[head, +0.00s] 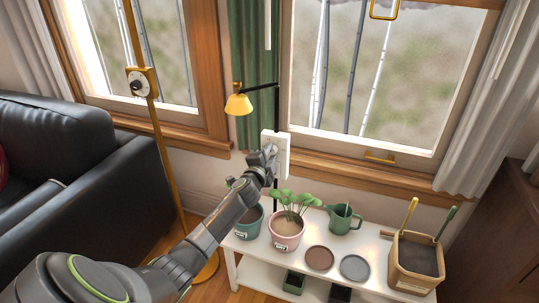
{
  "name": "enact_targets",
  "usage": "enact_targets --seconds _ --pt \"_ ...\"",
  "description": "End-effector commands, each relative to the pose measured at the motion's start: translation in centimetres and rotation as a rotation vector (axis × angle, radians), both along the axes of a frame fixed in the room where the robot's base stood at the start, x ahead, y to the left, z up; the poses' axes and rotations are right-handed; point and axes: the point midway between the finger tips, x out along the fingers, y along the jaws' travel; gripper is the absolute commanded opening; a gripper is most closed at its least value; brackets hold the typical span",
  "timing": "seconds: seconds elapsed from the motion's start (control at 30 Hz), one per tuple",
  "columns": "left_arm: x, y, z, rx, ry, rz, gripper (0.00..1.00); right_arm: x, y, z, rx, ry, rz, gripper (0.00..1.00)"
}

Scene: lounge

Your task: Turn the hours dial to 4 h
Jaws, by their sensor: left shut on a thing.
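A white upright box (283,148) is fixed on a thin black pole between the two windows. My left gripper (270,152) reaches up to the front of this box and is shut there. The hours dial between its fingers is hidden by the gripper, and I cannot read its setting or any marks. Another small dial, black on a yellow box (148,74), sits on the brass pole at the left, away from my gripper. My right gripper is not in view.
A low white bench (300,262) stands under my left gripper. It holds a pink pot with a leafy plant (287,232), a teal pot (250,222), a green watering can (345,219), two saucers and a tan tool bin (412,280). A yellow lamp shade (238,104) hangs above left. A black sofa (75,150) stands left.

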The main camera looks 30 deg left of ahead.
Motion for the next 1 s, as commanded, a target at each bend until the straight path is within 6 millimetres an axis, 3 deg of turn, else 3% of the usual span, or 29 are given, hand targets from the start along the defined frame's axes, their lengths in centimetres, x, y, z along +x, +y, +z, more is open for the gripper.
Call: enact_targets --seconds 0.17,0.2,0.37,0.77,1.0 --pt "-0.1 0.0 -0.2 -0.003 0.003 0.000 0.07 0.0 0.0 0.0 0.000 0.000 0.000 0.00" --pt "-0.1 0.0 -0.2 -0.003 0.003 0.000 0.32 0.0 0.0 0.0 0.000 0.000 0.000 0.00" --pt "0.0 0.0 -0.2 -0.002 0.002 0.000 0.52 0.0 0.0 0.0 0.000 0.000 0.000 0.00" --pt "-0.6 -0.1 0.0 -0.002 0.000 0.000 0.52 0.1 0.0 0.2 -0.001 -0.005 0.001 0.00" --pt "-4.0 -1.0 -0.1 -0.003 0.002 -0.001 0.52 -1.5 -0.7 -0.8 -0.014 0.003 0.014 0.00"
